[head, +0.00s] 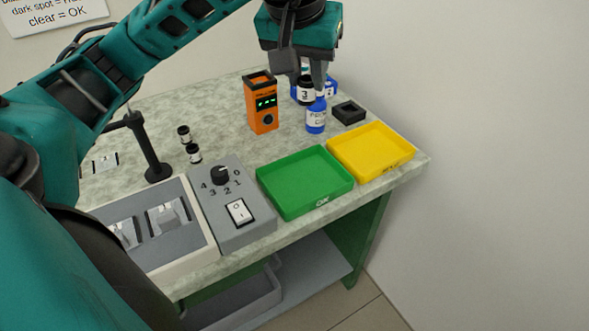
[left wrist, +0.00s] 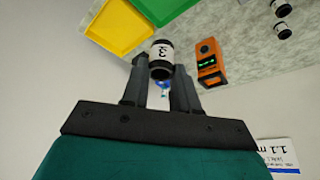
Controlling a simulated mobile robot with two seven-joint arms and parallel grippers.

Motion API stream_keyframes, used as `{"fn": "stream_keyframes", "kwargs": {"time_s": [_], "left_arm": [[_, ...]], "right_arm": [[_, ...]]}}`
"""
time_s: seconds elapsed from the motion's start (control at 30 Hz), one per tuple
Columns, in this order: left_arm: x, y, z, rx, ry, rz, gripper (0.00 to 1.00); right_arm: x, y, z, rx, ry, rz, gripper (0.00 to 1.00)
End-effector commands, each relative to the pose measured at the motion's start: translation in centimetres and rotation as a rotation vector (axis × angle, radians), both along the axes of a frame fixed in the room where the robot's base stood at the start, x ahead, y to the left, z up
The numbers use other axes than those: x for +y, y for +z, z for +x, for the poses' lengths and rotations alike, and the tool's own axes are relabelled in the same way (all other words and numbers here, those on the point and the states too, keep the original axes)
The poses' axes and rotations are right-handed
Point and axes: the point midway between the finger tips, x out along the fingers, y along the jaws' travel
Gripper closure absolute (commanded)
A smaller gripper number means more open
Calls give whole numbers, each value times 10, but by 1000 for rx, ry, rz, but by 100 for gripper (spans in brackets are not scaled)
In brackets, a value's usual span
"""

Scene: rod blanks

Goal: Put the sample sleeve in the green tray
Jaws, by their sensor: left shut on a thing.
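My left gripper (head: 310,82) is shut on a black sleeve with a white label marked 3 (head: 305,92), which I take to be the sample sleeve. In the left wrist view the sleeve (left wrist: 162,60) sits between the two fingertips (left wrist: 160,80). In the head view it is beyond the trays, near a blue bottle. The green tray (head: 305,181), marked OK, lies empty at the front of the table. It shows partly at the top of the left wrist view (left wrist: 163,8). My right gripper is not in view.
A yellow tray (head: 371,151) stands right of the green one. An orange device (head: 261,103), a blue bottle (head: 316,117) and a black block (head: 348,112) stand behind. Two small black-and-white cylinders (head: 194,154), a black post (head: 146,148) and a grey switch box (head: 233,205) are left.

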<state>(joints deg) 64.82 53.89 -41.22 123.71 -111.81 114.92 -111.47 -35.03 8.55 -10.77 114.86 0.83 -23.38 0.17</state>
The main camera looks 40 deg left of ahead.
Motion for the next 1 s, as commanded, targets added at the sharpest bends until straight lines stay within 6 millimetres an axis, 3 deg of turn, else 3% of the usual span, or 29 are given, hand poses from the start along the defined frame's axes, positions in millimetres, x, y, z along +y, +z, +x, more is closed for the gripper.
{"fn": "stream_keyframes", "kwargs": {"time_s": [0.1, 0.5, 0.83, 1.0], "left_arm": [[-1, -32, -1, 9, -3, -1, 99], [0, -133, -1, 8, 1, 0, 99], [0, -162, 0, 3, 1, 0, 99], [0, -188, -1, 7, 0, -1, 99]], "right_arm": [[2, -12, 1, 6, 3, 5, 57], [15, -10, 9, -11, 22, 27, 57], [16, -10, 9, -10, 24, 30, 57], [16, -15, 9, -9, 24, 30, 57]]}}
